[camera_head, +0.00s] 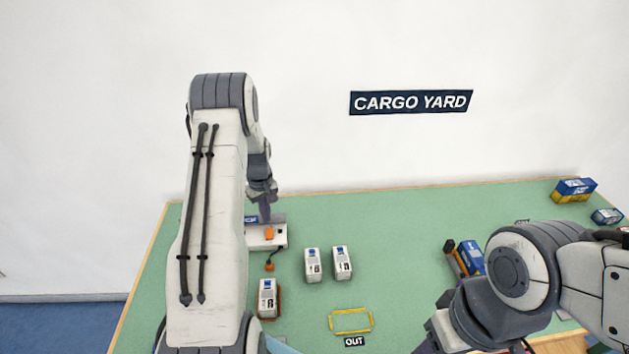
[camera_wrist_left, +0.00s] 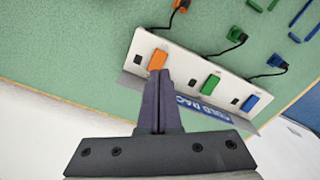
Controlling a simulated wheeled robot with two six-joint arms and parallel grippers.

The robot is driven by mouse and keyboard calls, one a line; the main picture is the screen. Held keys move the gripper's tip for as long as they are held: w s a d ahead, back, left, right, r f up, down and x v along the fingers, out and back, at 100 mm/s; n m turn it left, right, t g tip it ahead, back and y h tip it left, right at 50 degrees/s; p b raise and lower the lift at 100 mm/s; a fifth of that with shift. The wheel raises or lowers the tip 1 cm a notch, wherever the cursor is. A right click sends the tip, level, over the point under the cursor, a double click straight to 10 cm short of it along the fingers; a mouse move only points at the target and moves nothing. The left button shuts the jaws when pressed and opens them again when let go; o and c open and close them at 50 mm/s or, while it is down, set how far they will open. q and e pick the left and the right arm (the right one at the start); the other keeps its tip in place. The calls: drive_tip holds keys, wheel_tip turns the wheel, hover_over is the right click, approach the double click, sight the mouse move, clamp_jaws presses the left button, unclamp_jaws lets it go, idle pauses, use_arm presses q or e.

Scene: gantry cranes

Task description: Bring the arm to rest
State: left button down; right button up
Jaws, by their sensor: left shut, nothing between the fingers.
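My left arm comes in from the left in the head view and reaches over the table. My left gripper (camera_head: 266,212) is above the white rack panel (camera_head: 280,241) at the table's far side. In the left wrist view its two dark fingers (camera_wrist_left: 158,76) are together and empty. Their tips are close to an orange block (camera_wrist_left: 157,59) on the white panel (camera_wrist_left: 185,72); I cannot tell whether they touch it. My right arm (camera_head: 520,270) is bent at the lower right of the head view, and its gripper is out of view.
The panel also bears a green block (camera_wrist_left: 210,84) and a blue block (camera_wrist_left: 249,102), with black cords running off it. White containers (camera_head: 313,264) stand on the green table (camera_head: 400,220). A yellow outline (camera_head: 351,320) lies empty near the front. Blue boxes (camera_head: 573,190) stand at the right.

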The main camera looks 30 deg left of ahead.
use_arm(q)
drive_tip(key=w+d+r+m, duration=0.1)
drive_tip(key=d+r+m, duration=0.1)
drive_tip(key=d+r, duration=0.45)
drive_tip(key=d+r+m, duration=0.3)
drive_tip(key=d, duration=0.6)
drive_tip(key=s+d+r+m, duration=0.3)
drive_tip(key=s+d+r, duration=0.1)
drive_tip(key=d, duration=0.3)
drive_tip(key=s+d+r+m, duration=0.2)
drive_tip(key=s+d+r, duration=0.1)
drive_tip(key=d, duration=0.4)
drive_tip(key=s+d+r+m, duration=0.1)
drive_tip(key=s+d+m, duration=0.1)
drive_tip(key=s, duration=0.5)
drive_tip(key=s+d+r+m, duration=0.2)
drive_tip(key=s+d+m, duration=0.1)
drive_tip(key=s, duration=0.4)
drive_tip(key=s+d+r+m+h, duration=0.1)
drive_tip(key=s+d+m, duration=0.2)
drive_tip(key=s, duration=0.5)
drive_tip(key=shift+d+r+m, duration=0.2)
drive_tip(key=shift+r+m, duration=0.2)
drive_tip(key=shift+m, duration=0.5)
